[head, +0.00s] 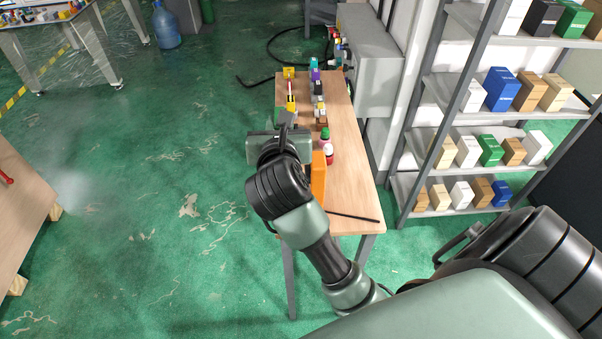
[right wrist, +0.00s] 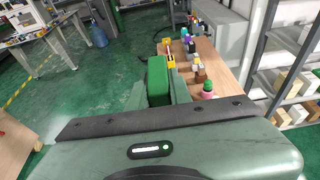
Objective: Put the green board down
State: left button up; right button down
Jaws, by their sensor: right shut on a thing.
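The green board (right wrist: 158,82) shows in the right wrist view as a bright green, upright block between the pale fingers of my right gripper (right wrist: 160,92). The gripper is shut on it. Whether the board touches the tabletop cannot be told. My left gripper is in neither view.
Small coloured items, including a yellow one (head: 289,73), line the table's far part. A pink-red bottle (head: 328,153) and an orange panel (head: 318,178) are close to my right arm. A shelf rack (head: 432,130) with boxes stands at the right. The green floor at the left is open.

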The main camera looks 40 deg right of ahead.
jog(key=shift+f, duration=9.75)
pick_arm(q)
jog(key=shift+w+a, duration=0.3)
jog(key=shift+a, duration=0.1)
pick_arm(e)
jog(key=shift+a, duration=0.1)
jog(key=shift+f, duration=0.1)
jog(key=c, duration=1.3)
grip_release()
